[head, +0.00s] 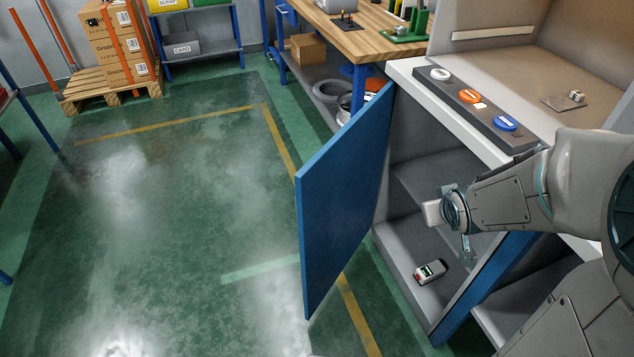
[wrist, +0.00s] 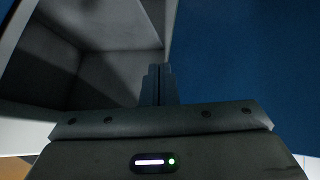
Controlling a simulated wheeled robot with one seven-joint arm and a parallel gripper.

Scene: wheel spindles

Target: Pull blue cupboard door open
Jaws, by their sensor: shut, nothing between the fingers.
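The blue cupboard door (head: 345,200) stands swung wide open, out to the left of the cupboard (head: 405,255) in the head view. Its blue face fills the right side of the wrist view (wrist: 245,65). The cupboard's grey interior shows in both views, with a shelf inside. My gripper (head: 432,213) is in front of the cupboard opening, to the right of the door, with a visible gap to the door in the head view. In the wrist view its fingers (wrist: 158,85) are together and empty. The door's handle is not visible in either view.
A small grey device with a red end (head: 431,271) lies on the cupboard floor. A strip with white, orange and blue round pieces (head: 470,96) is on the white top. A wooden workbench (head: 370,40) stands behind. The green floor to the left is clear.

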